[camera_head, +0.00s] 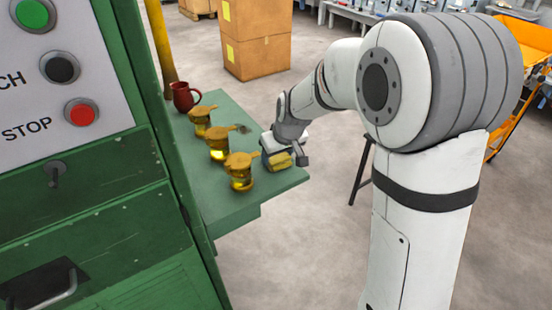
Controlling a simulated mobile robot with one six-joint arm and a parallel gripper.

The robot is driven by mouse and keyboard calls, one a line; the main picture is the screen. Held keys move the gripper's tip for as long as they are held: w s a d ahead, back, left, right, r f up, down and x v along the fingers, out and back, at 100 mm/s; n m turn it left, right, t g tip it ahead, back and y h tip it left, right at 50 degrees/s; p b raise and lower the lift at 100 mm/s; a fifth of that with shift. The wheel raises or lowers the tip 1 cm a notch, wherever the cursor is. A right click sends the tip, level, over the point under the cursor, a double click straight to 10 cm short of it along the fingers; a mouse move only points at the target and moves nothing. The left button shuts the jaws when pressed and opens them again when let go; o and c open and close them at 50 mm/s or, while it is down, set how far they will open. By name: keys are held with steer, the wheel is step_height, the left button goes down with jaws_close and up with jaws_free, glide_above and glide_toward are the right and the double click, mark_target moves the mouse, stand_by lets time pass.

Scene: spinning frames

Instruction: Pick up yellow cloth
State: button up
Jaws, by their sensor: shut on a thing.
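The yellow cloth (281,160) is a small yellow piece between the fingers of my gripper (285,158), near the right edge of the green table (262,185). My gripper is shut on it, with one dark finger on each side. The cloth is small in this view and partly hidden by the fingers. I cannot tell whether it still touches the table top.
Three brass pots (240,174) stand in a row left of my gripper, the nearest one close. A dark red mug (184,98) stands behind them. A green machine cabinet (100,220) borders the table on the left. Cardboard boxes (257,45) stand beyond.

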mark_target(277, 157)
step_height(277, 157, up, 10)
steer(key=shift+r+b, duration=0.1)
steer(key=shift+b, duration=0.45)
steer(key=o, duration=0.5)
steer(key=shift+c, duration=0.2)
steer(key=c, duration=0.4)
